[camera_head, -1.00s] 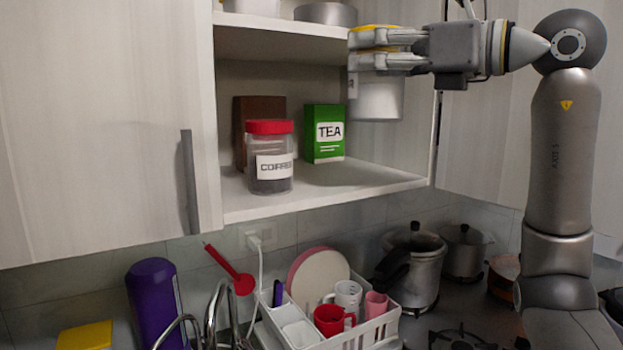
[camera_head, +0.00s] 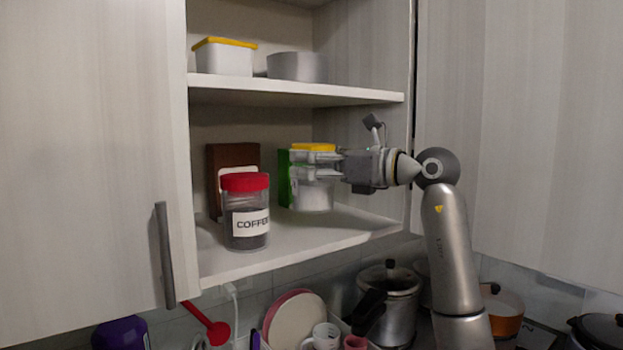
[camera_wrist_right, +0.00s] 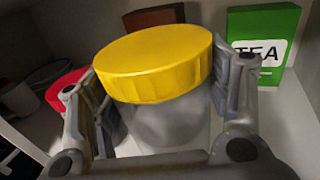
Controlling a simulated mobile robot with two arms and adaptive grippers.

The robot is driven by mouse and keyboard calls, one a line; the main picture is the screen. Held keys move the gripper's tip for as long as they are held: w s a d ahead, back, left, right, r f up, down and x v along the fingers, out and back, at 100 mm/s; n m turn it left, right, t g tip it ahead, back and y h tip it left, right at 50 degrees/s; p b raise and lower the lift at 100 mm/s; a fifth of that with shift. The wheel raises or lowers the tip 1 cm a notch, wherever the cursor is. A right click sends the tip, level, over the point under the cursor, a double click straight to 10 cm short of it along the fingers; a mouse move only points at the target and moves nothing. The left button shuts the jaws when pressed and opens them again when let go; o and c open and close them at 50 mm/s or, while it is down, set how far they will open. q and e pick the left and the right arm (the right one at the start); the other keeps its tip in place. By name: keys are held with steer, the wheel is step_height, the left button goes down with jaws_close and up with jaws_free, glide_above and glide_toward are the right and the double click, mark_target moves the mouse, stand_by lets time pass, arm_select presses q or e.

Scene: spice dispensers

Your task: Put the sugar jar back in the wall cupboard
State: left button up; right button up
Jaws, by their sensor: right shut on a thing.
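The sugar jar (camera_head: 312,197) has a yellow lid and a clear body with pale contents. It is upright inside the wall cupboard (camera_head: 290,95), over the lower shelf (camera_head: 275,258). The right wrist view shows the jar (camera_wrist_right: 165,80) between the two fingers (camera_wrist_right: 160,95). I cannot tell whether its base touches the shelf. My left gripper is not in view.
A red-lidded coffee jar (camera_head: 246,212) stands left of the sugar jar. A green tea box (camera_head: 284,178) and a brown box (camera_head: 232,158) stand behind. The upper shelf holds a yellow-lidded container (camera_head: 224,57) and a grey bowl (camera_head: 297,66). The left door (camera_head: 90,150) is open.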

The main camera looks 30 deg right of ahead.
mark_target(312, 186)
steer(key=shift+w+d+f, duration=0.1)
steer(key=shift+w, duration=0.05)
steer(key=shift+w+f+p, duration=0.35)
steer(key=shift+w+f, duration=0.15)
steer(key=shift+f, duration=0.15)
step_height(312, 186, down, 2)
steer(key=shift+f+p, duration=0.2)
steer(key=shift+p, duration=0.4)
steer(key=shift+f, duration=0.2)
steer(key=shift+s, duration=0.1)
steer(key=shift+f, duration=0.1)
steer(key=o, duration=1.2)
steer(key=shift+f, duration=0.25)
steer(key=o, duration=0.4)
steer(key=shift+r, duration=0.1)
